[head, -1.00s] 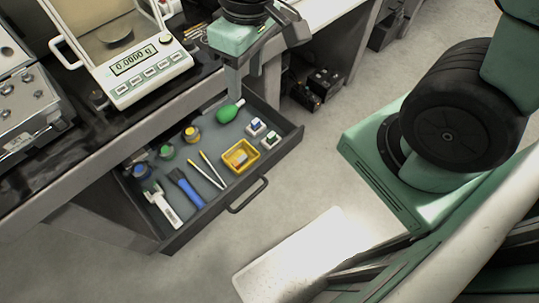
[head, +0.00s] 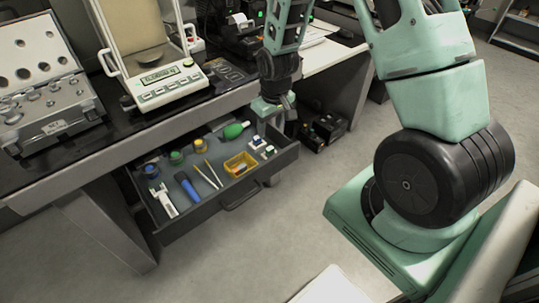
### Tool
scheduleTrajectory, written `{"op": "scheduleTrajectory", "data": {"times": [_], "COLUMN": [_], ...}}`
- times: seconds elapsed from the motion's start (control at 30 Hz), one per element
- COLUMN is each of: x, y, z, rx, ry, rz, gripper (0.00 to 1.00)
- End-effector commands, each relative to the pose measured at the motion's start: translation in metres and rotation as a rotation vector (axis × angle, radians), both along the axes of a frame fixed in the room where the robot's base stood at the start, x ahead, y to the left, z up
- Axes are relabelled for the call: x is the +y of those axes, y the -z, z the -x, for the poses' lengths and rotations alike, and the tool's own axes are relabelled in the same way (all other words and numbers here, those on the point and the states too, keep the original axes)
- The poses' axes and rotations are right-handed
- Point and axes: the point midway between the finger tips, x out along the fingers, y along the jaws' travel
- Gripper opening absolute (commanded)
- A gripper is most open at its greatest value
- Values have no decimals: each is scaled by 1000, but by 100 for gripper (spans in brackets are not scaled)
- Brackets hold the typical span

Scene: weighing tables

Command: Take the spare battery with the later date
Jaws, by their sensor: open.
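The open drawer (head: 208,213) hangs below the bench. At its right end lie two small pale blocks, one with a blue top (head: 254,141) and one with a green top (head: 267,152). They may be the spare batteries, but no date is readable at this size. My gripper (head: 271,128) points down over the drawer's right end, just above and right of the two blocks. Its fingers are open with nothing seen between them. I cannot tell its exact height above the drawer floor.
The drawer also holds a yellow tray (head: 229,166), a green bulb (head: 233,131), a blue-handled brush (head: 188,188), a white tool (head: 162,199) and several small jars. A balance (head: 165,85) and a metal weight case (head: 45,107) stand on the bench. Dark boxes (head: 325,130) sit under the right bench.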

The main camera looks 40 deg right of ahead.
Motion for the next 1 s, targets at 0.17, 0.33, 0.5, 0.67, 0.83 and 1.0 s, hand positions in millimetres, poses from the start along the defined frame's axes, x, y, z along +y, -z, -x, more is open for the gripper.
{"op": "scheduleTrajectory", "data": {"times": [0.17,0.33,0.5,0.67,0.83,1.0], "x": [1,1,-2,-6,-5,-5], "y": [32,45,57,81,96,98], "z": [-3,-5,-5,-4,-8,-8], "rx": [3,0,2,3,0,-1], "ry": [-1,-1,0,0,-2,-1], "rz": [-1,-1,-1,-1,-1,0], "gripper": [49,49,49,49,49,49]}}
